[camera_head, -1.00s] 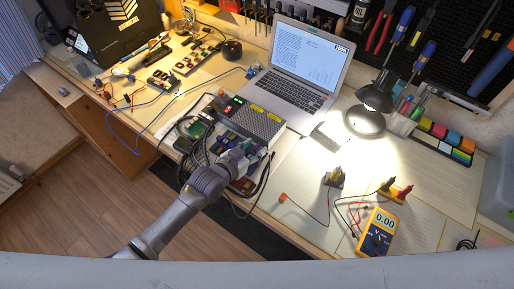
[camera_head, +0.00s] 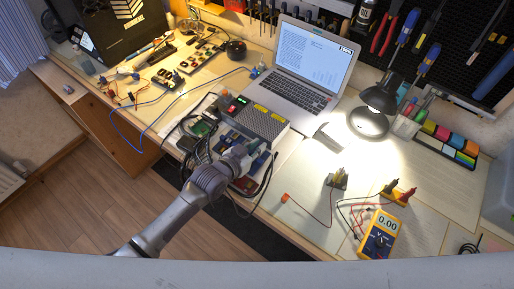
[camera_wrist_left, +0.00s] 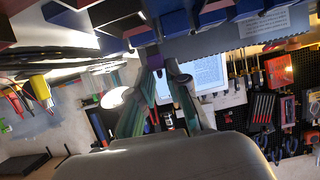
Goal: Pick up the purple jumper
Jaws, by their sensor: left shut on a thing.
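My left gripper (camera_head: 257,149) reaches in at the front of the grey electronics box (camera_head: 262,118), beside the dark cables. In the left wrist view its two fingers close in towards a small purple piece (camera_wrist_left: 155,63), which looks to be the purple jumper, held between the tips. The piece is small and partly covered by the fingertips. Blue and red blocks (camera_wrist_left: 180,22) hang close above the fingertips in that view. In the head view the jumper is hidden by the gripper. My right gripper is not in view.
Dark cables (camera_head: 187,140) loop left of the box. An open laptop (camera_head: 297,88) stands behind it, and a lit lamp (camera_head: 372,108) to the right. A yellow multimeter (camera_head: 381,235) with leads lies on the right. Paper-covered table between box and multimeter is mostly clear.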

